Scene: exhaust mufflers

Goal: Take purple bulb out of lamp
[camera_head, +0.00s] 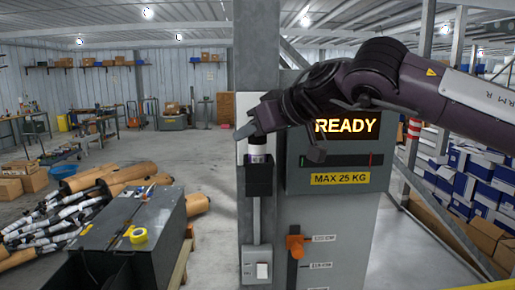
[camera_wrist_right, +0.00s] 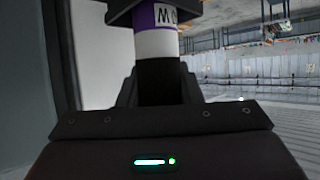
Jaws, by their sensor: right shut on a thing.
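The purple bulb (camera_head: 258,150) stands upright at the black lamp holder (camera_head: 258,180) on the grey column. In the right wrist view the bulb (camera_wrist_right: 156,45) shows a purple band with lettering, a white band and a black end. My right gripper (camera_head: 257,127) reaches in from the right and is shut on the bulb's upper end. The bulb's lower end meets the holder; I cannot tell how deep it sits. A dark block (camera_wrist_right: 120,12) borders the purple band in the wrist view. My left gripper is not in view.
A grey cabinet with a READY display (camera_head: 345,126) stands right beside the holder. A switch box (camera_head: 256,265) and an orange lever (camera_head: 295,246) are below.

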